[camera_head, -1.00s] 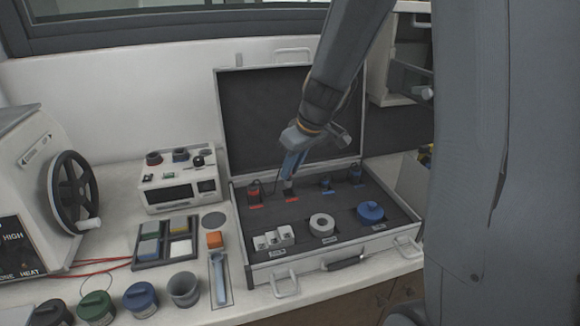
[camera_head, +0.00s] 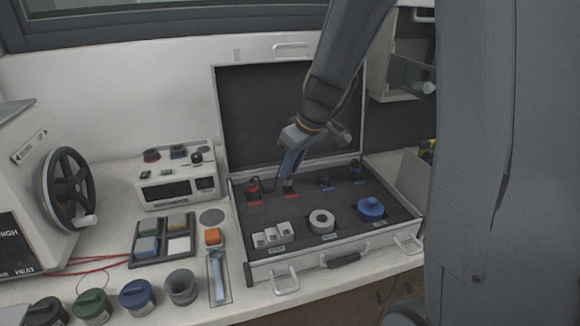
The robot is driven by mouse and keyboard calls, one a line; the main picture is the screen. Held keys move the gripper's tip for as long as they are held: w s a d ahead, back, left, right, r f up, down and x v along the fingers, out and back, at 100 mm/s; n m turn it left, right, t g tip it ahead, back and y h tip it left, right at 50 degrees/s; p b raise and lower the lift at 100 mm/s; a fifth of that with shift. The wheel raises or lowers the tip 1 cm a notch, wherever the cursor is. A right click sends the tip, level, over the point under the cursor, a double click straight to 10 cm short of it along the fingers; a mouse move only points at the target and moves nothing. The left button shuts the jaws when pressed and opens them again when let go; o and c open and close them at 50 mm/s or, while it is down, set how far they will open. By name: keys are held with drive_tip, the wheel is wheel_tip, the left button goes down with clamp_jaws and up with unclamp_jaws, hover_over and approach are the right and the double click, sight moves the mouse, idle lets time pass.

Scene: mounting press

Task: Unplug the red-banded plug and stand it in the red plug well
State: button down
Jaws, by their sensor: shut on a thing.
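My gripper (camera_head: 289,178) points down into the open case, at the back of its dark foam. It is shut on a small dark piece at the spot with the second red label (camera_head: 291,195). The piece is mostly hidden by the jaws, so I cannot make out a red band or whether it is fully seated. A red-topped plug (camera_head: 252,186) stands just left of my gripper, behind another red label. A thin dark cord shows between the two.
Two blue-marked plugs (camera_head: 325,182) stand right of my gripper. White blocks (camera_head: 271,237), a pale ring (camera_head: 321,221) and a blue round part (camera_head: 370,208) lie in the case front. The raised lid (camera_head: 250,110) is close behind my arm. A white socketed unit (camera_head: 178,180) stands left.

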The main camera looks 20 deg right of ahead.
sight(291, 179)
drive_tip(key=shift+f+b, duration=2.2)
drive_tip(key=shift+b, duration=0.2)
idle(0.6)
drive_tip(key=c, duration=1)
unclamp_jaws()
drive_tip(key=shift+r, duration=0.1)
wheel_tip(291, 179, up, 8)
drive_tip(key=p, duration=0.5)
drive_tip(key=shift+f, duration=0.25)
